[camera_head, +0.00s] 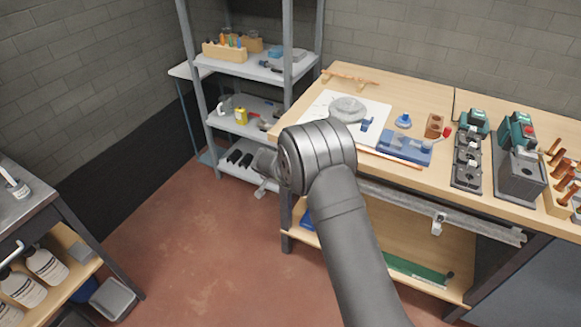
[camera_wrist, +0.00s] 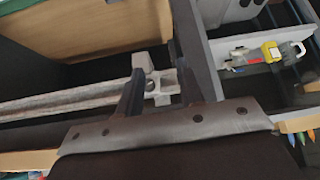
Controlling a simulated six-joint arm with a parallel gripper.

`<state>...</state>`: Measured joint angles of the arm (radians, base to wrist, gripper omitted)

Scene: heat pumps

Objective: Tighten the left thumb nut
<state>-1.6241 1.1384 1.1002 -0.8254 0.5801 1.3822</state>
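A long grey rail (camera_head: 475,225) runs along the front of the workbench below its top. My gripper (camera_wrist: 157,60) is open, with one dark finger on either side of this fitting. I cannot tell whether the fingers touch it.
The wooden workbench (camera_head: 340,85) carries a blue fixture (camera_head: 405,147), a copper pipe and green-topped pumps. A grey shelf rack (camera_head: 255,68) stands close behind and left of my gripper. A lower shelf (camera_head: 345,235) lies under the bench. The red floor at left is clear.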

